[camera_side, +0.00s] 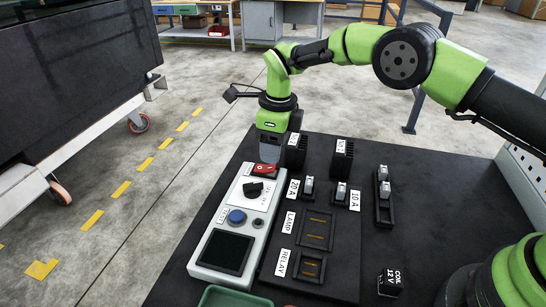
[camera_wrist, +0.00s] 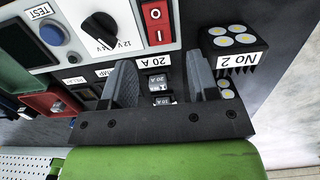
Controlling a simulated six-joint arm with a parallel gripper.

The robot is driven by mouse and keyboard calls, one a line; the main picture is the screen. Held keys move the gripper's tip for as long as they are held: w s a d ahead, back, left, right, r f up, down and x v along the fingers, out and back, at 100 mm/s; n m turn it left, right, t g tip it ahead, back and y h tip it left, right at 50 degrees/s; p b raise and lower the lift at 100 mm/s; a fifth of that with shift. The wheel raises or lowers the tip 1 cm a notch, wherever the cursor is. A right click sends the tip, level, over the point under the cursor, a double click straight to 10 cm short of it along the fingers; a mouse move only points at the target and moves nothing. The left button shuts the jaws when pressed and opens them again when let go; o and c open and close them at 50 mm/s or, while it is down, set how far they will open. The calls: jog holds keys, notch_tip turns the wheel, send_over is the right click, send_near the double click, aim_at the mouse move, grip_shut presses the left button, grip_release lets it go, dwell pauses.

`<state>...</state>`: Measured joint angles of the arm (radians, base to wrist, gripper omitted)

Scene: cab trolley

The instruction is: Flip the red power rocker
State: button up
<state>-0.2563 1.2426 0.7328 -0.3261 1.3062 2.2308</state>
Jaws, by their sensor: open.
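The red power rocker (camera_side: 264,169) sits at the far end of a pale control box (camera_side: 207,261). In the wrist view the rocker (camera_wrist: 158,14) shows white I and O marks, at the top edge of the picture. My gripper (camera_side: 268,158) points down at the far end of the box, close to the rocker; I cannot tell whether it touches. In the wrist view its two grey fingers (camera_wrist: 161,66) stand apart with nothing held between them. The rocker lies beyond the fingertips in that view. Which side of the rocker is pressed is unclear.
The box also carries a black knob (camera_side: 254,189), a blue button (camera_side: 236,216) and a dark screen (camera_side: 224,252). To the right stand black lamp blocks (camera_side: 342,158), 20 A and 10 A fuses (camera_side: 341,192), and lamp and relay sockets (camera_side: 316,229). A coil block (camera_side: 391,282) lies nearer.

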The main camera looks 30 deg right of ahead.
notch_tip(320, 180, up, 6)
jog(key=shift+s+d+f, duration=0.15)
jog(key=shift+f, duration=0.05)
dwell(0.3)
jog(key=s+d+r+n+t+y, duration=0.1)
jog(key=s+d+r+n+t, duration=0.15)
jog(key=s+r+n, duration=0.5)
jog(key=s+d+r+n+t, duration=0.1)
jog(key=s+d+r+n, duration=0.35)
jog(key=r, duration=0.65)
jog(key=s+d+f+n+t, duration=0.1)
jog(key=s+n, duration=0.4)
jog(key=s, duration=0.3)
jog(key=s+d+n+t, duration=0.1)
jog(key=s+n+t, duration=0.1)
jog(key=s+n, duration=0.3)
jog(key=s, duration=0.4)
jog(key=shift+s+f+n, duration=0.25)
jog(key=shift+f+n, duration=0.1)
jog(key=shift+n, duration=0.05)
jog(key=shift+d, duration=0.1)
